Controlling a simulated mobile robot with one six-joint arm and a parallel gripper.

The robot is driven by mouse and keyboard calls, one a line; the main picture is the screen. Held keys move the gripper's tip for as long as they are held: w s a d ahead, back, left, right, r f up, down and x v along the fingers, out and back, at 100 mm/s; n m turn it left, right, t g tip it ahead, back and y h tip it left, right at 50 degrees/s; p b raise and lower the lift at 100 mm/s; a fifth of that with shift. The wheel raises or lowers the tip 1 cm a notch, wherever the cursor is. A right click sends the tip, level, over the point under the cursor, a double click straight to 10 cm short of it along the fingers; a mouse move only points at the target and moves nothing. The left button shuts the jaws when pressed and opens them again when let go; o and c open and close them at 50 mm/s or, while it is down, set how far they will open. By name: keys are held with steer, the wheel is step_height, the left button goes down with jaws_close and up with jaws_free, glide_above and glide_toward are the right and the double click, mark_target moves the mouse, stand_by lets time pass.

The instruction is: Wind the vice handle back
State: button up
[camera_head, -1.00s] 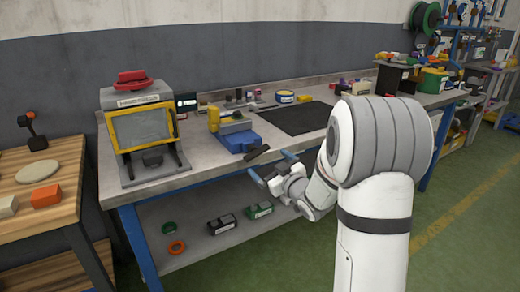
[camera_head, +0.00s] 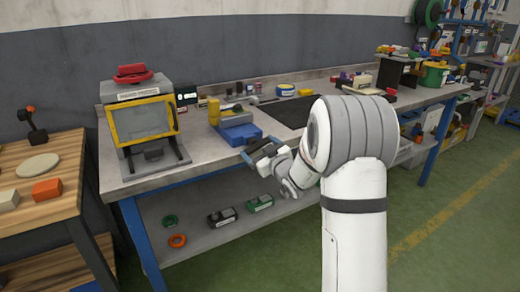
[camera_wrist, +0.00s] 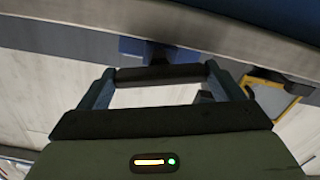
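The blue vice (camera_head: 240,134) stands at the front edge of the bench, with a yellow part behind it. Part of its blue body also shows in the wrist view (camera_wrist: 135,46). Its handle is a short dark bar (camera_wrist: 160,74) in front of the blue body. My gripper (camera_head: 261,150) is at the bench edge, right at the handle. In the wrist view its two blue fingers stand wide apart, one at each end of the bar. The bar spans the gap at their tips. Whether the fingers touch the bar ends cannot be told.
A machine with a yellow-framed window (camera_head: 143,122) stands left of the vice. A black mat (camera_head: 290,112) lies to the right. The bench's front edge (camera_head: 205,173) runs close by my gripper. A lower shelf (camera_head: 195,240) holds several small items.

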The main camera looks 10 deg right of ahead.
steer(key=c, duration=0.3)
steer(key=shift+c, duration=0.2)
